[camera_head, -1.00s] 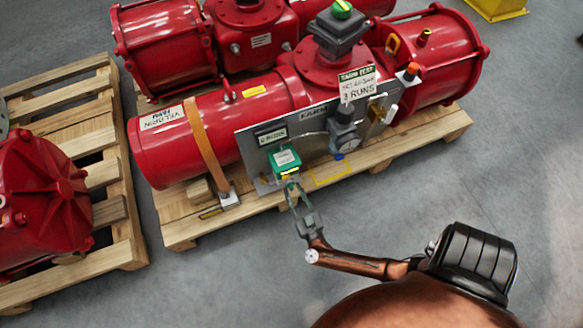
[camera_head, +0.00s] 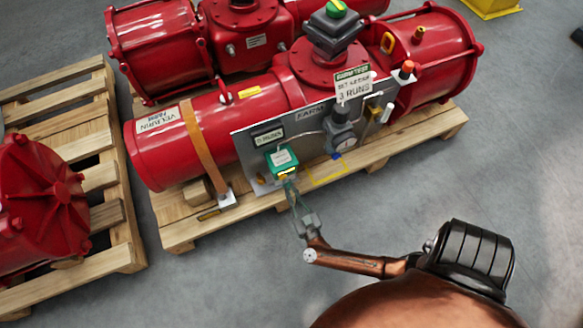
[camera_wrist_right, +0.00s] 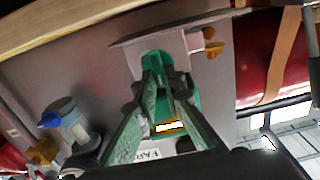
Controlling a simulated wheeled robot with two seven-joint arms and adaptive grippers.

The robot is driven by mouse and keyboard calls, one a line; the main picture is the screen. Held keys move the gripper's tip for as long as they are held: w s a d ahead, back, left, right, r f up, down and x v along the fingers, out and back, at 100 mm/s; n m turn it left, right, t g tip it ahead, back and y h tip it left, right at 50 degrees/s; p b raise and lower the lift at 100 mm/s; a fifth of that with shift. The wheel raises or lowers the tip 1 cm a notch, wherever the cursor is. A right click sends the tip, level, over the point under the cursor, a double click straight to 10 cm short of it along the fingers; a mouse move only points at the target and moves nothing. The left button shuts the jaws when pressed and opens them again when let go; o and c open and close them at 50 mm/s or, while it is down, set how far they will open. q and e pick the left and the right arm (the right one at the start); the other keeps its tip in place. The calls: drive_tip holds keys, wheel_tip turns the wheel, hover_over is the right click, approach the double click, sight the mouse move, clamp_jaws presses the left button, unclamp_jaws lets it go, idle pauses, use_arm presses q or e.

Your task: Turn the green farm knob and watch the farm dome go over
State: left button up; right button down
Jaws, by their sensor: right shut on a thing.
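The green farm knob block (camera_head: 282,159) sits on the grey panel (camera_head: 250,150) marked FARM, at the front of the red actuator (camera_head: 225,115). My right gripper (camera_head: 287,181) reaches it from below and is shut on the knob at its lower edge. In the right wrist view the fingers (camera_wrist_right: 165,95) close on the green part (camera_wrist_right: 158,62), with a yellow-and-white strip between them. The farm dome (camera_head: 338,10) is green with a yellow mark, on top of the dark box above the actuator. My left gripper is not in view.
A gauge and regulator (camera_head: 341,138) stand to the right of the knob on the panel, with a sign (camera_head: 353,84) above. The actuator rests on a wooden pallet (camera_head: 400,148). Another pallet (camera_head: 125,255) with a red casing is at left. Grey floor is clear in front.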

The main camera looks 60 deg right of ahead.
drive_tip(key=shift+r+p, duration=0.1)
drive_tip(key=shift+p, duration=0.2)
drive_tip(key=shift+m+p, duration=0.55)
drive_tip(key=shift+m, duration=0.25)
drive_tip(key=shift+s+m+p, duration=0.1)
drive_tip(key=shift+m+p, duration=0.3)
drive_tip(key=shift+m, duration=0.4)
drive_tip(key=shift+d+m, duration=0.1)
drive_tip(key=shift+m, duration=0.4)
use_arm(q)
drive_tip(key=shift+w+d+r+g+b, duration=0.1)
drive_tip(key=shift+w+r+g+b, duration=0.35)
drive_tip(key=shift+b, duration=0.3)
use_arm(e)
drive_tip(key=m, duration=0.4)
drive_tip(key=f+m, duration=0.1)
drive_tip(key=m, duration=0.8)
drive_tip(key=shift+s+d+f+m, duration=0.2)
drive_tip(key=shift+s+d+m, duration=0.05)
drive_tip(key=shift+d+m, duration=0.1)
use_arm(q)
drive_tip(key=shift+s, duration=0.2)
